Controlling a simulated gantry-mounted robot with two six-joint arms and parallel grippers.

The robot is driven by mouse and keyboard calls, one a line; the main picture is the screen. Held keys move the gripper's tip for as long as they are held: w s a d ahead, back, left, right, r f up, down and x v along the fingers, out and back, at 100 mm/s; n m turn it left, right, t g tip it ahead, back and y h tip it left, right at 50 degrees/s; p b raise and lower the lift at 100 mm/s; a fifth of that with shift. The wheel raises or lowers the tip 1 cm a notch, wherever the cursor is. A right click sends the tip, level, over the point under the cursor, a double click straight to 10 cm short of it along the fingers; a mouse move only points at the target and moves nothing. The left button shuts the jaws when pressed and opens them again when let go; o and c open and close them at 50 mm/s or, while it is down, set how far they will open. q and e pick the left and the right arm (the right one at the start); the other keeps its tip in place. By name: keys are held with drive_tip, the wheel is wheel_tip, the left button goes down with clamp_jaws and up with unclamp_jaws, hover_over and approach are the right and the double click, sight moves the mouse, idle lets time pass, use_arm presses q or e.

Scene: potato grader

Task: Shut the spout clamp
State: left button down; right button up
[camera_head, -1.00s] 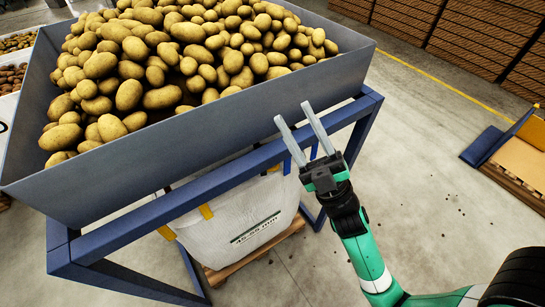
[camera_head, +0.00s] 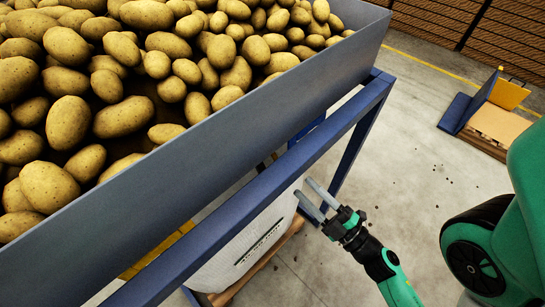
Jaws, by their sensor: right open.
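The spout clamp cannot be made out; the underside of the hopper is hidden by its wall and frame. The grey hopper (camera_head: 225,130) is full of potatoes (camera_head: 130,110) and fills the left and top of the head view. Under its blue frame (camera_head: 265,190) hangs a white bulk bag (camera_head: 245,245). My right gripper (camera_head: 314,200) is open and empty, with two parallel grey fingers pointing up and left. It is just right of the frame rail, by the bag's right upper side. My left gripper is not in view.
A blue frame leg (camera_head: 357,137) stands beyond my right gripper. A wooden pallet (camera_head: 262,262) shows under the bag. The floor between is clear apart from crumbs.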

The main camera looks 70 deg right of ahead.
drive_tip(key=x, duration=0.3)
drive_tip(key=p+x, duration=0.1)
drive_tip(key=x, duration=0.3)
drive_tip(key=p+x, duration=0.1)
drive_tip(key=x, duration=0.2)
drive_tip(key=shift+w+d+r, duration=0.1)
drive_tip(key=shift+w+r, duration=0.15)
drive_tip(key=shift+r, duration=0.1)
drive_tip(key=shift+w+d+f, duration=0.1)
drive_tip(key=shift+w+d, duration=0.1)
drive_tip(key=shift+w, duration=0.2)
clamp_jaws()
idle(0.4)
